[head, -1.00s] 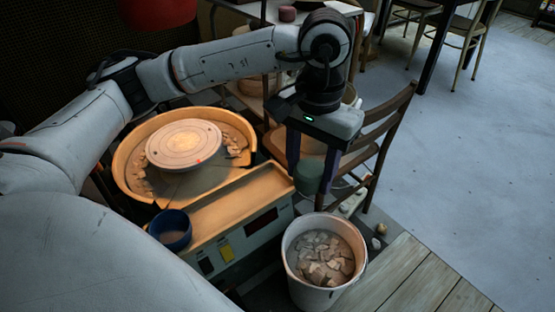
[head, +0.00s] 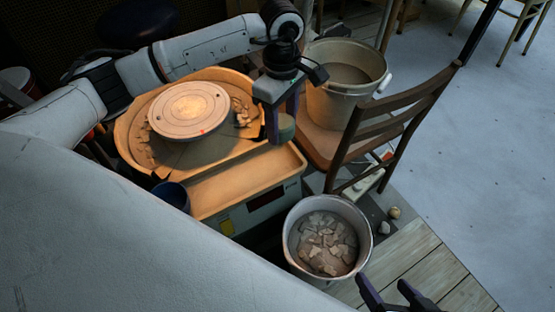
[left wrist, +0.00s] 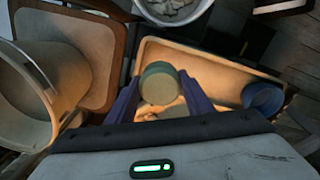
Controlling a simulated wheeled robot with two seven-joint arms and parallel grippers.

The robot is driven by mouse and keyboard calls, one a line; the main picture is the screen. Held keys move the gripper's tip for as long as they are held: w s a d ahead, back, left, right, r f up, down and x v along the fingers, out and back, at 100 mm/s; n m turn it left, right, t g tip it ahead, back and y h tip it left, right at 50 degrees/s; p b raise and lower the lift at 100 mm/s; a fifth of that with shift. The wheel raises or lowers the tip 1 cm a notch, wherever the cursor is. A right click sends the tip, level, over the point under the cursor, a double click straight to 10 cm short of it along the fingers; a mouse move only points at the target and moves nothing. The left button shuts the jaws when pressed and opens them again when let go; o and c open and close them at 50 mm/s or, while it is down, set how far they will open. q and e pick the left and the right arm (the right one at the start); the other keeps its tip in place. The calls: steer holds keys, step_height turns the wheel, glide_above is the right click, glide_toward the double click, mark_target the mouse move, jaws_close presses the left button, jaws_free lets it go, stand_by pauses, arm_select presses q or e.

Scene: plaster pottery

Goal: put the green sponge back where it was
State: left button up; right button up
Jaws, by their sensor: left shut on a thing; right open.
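The green sponge (head: 286,127) is a small round piece held between the fingers of my left gripper (head: 279,122). In the left wrist view the sponge (left wrist: 159,83) sits between the two purple fingertips (left wrist: 160,98), above the wheel's tan tray (left wrist: 214,72). In the head view it is over the far right end of that tray (head: 245,180), beside the splash pan; I cannot tell its exact height. My right gripper (head: 392,296) shows at the bottom edge of the head view, open and empty, right of the bucket of shards.
The wheel head (head: 188,108) sits in its tan pan, left of my left gripper. A blue cup (head: 172,194) is at the tray's near left end. A bucket of shards (head: 294,263) stands on the floor. A wooden chair (head: 385,125) holds a large bucket (head: 329,98).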

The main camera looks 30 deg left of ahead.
mark_target(278, 163)
arm_select(q)
steer(key=f+n, duration=0.1)
steer(key=a+f+n, duration=0.1)
steer(key=f+n, duration=0.1)
steer(key=n, duration=0.1)
steer(key=shift+w+a, duration=0.15)
steer(key=shift+w, duration=0.15)
step_height(278, 163, down, 10)
steer(key=b, duration=0.3)
steer(key=shift+w, duration=0.1)
steer(key=shift+f+b, duration=0.15)
steer(key=shift+b, duration=0.15)
steer(key=o, duration=1)
arm_select(e)
steer(key=shift+w+a+r+t+y, duration=0.25)
steer(key=shift+w+a+r+y, duration=0.05)
steer(key=shift+a+r, duration=0.2)
steer(key=shift+w+a+r+t+y, duration=0.25)
steer(key=shift+a+r+y, duration=0.05)
steer(key=shift+a+r, duration=0.2)
